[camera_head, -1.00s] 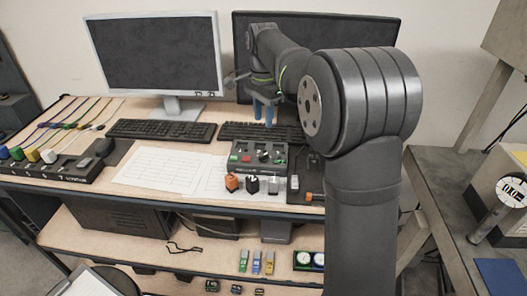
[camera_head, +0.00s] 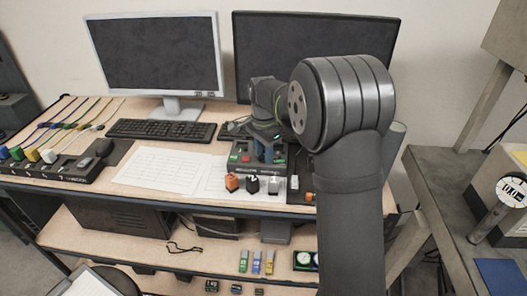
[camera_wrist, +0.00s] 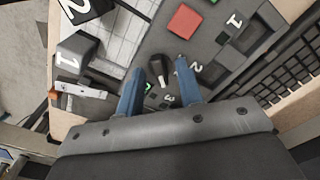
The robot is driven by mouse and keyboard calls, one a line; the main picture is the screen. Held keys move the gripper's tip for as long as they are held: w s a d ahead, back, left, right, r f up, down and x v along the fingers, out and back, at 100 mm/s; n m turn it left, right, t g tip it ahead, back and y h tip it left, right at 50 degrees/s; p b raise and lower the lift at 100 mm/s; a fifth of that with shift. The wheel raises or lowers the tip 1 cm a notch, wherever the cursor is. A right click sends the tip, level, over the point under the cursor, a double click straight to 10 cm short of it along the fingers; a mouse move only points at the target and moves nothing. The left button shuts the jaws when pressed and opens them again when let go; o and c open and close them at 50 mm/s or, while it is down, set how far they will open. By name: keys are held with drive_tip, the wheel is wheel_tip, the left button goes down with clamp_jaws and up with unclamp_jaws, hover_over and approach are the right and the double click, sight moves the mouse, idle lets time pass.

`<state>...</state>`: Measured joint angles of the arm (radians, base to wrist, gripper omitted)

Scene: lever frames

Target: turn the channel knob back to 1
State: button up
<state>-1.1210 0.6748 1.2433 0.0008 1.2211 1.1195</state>
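A dark control panel (camera_head: 238,168) sits on the desk in front of the right monitor. In the wrist view a black knob (camera_wrist: 154,66) stands on the panel, with white numerals 2 and 3 beside it. A white mark on the knob lies on its side toward the 3. My gripper (camera_wrist: 159,66) has its two blue fingers apart, one on either side of this knob; contact cannot be told. In the head view my gripper (camera_head: 264,151) is down over the panel and hides part of it, including the knob.
A red button (camera_wrist: 185,20) is near the fingers. A row of small blocks stands in front, including an orange-topped one (camera_head: 232,182) and a grey one (camera_head: 273,187). White paper (camera_head: 160,168) covers desk to the left.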

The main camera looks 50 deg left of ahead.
clamp_jaws()
drive_tip(key=shift+n, duration=0.3)
drive_tip(key=n, duration=0.3)
drive_tip(key=shift+n, duration=0.4)
drive_tip(key=n, duration=0.4)
drive_tip(key=shift+n, duration=0.3)
drive_tip(key=n, duration=0.4)
drive_tip(key=shift+r+n, duration=0.1)
drive_tip(key=shift+n, duration=2.3)
